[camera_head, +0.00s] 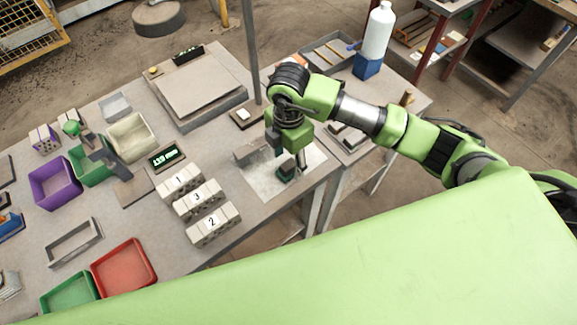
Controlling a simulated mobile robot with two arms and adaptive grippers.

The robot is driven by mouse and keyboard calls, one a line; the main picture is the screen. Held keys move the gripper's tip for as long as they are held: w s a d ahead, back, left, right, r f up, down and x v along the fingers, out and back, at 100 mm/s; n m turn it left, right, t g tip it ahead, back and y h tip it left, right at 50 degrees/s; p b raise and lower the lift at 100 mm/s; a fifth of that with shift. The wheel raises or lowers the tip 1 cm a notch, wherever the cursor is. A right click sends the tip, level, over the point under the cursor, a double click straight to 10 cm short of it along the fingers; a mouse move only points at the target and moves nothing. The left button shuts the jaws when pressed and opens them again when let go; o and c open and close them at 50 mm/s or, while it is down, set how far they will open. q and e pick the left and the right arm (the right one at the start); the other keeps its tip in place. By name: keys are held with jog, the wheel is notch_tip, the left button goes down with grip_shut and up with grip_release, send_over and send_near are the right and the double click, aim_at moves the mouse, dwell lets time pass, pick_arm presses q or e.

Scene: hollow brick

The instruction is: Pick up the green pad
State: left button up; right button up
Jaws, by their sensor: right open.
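A small dark green block (286,173), which looks like the green pad, is on the pale plate (262,184) near the table's front right edge. My right gripper (290,164) points down right at this block. Its fingers are open, and one light finger shows on the block's right side. The gripper hides part of the block, and I cannot tell whether they touch. My left gripper is not in view.
A grey block (252,152) stands just left of the right gripper. Numbered hollow bricks (200,199) stand in a row further left. A purple bin (55,184) and a red tray (124,267) are at the left. A white bottle (378,32) stands at the back right.

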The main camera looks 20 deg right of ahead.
aim_at(288, 164)
notch_tip(288, 164, down, 4)
jog(key=shift+w+r+p, duration=0.1)
jog(key=shift+r+p, duration=0.15)
jog(key=shift+p, duration=0.35)
jog(key=shift+f, duration=0.3)
jog(key=c, duration=1.2)
jog(key=shift+w+r, duration=0.1)
jog(key=shift+r, duration=0.2)
notch_tip(288, 164, up, 2)
jog(key=shift+r+b, duration=0.1)
jog(key=shift+b, duration=1.1)
jog(key=s+r, duration=0.3)
jog(key=s, duration=0.1)
jog(key=s+r+b, duration=0.1)
jog(key=s+r, duration=0.3)
jog(key=s, duration=0.1)
jog(key=s+r, duration=0.3)
jog(key=s, duration=0.2)
jog(key=shift+d+r+b, duration=0.15)
jog(key=shift+d+b, duration=0.15)
jog(key=shift+b, duration=0.1)
